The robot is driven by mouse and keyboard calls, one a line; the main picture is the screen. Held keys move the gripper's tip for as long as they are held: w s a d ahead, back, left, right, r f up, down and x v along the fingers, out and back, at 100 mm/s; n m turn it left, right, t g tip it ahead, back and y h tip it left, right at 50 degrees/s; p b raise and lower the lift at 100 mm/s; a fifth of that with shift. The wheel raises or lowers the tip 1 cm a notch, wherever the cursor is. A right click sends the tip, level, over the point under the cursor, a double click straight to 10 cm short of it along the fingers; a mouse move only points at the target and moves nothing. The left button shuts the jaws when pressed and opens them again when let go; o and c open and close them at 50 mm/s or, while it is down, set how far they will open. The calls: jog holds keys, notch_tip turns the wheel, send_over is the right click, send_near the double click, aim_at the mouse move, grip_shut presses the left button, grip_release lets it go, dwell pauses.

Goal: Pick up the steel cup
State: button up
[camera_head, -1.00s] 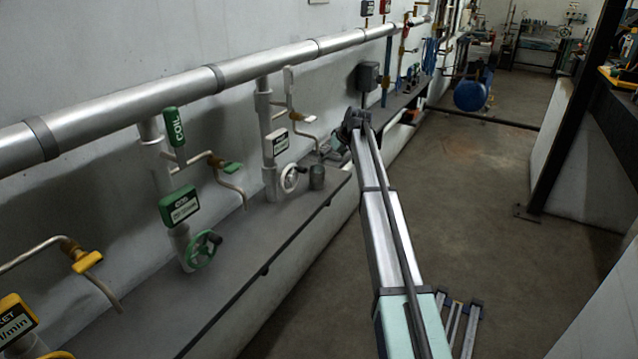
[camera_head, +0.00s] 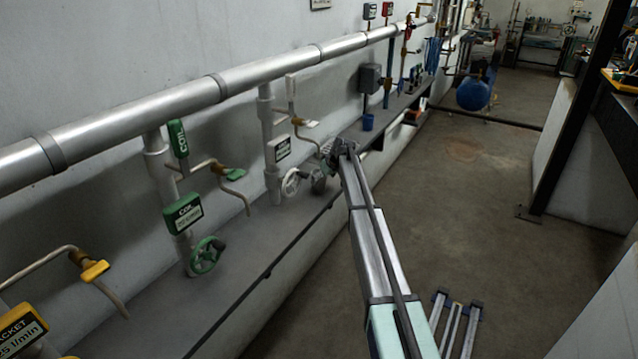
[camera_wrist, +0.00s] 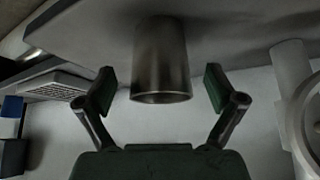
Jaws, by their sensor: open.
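The steel cup (camera_wrist: 161,60) is a plain grey metal cylinder standing on the grey ledge. The wrist view shows the scene upside down, with the cup's open rim toward the bottom of the picture. My gripper (camera_wrist: 159,82) is open, with one finger on each side of the cup's rim end. Gaps show between both fingers and the cup wall. In the head view my gripper (camera_head: 325,172) is at the ledge beside the white handwheel. There it overlaps the cup, which is small, dark and hard to make out.
A white handwheel (camera_head: 291,183) and its pipe stand close to the left of the cup. A white slatted piece (camera_wrist: 62,84) shows in the wrist view. The floor at right is open.

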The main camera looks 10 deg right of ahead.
aim_at(319, 183)
jog(key=p+x, duration=0.2)
jog(key=x, duration=0.2)
jog(key=shift+w, duration=0.1)
jog(key=shift+w+a+f, duration=0.15)
jog(key=shift+f, duration=0.25)
jog(key=c, duration=1.5)
jog(key=shift+r, duration=0.15)
jog(key=shift+c, duration=0.2)
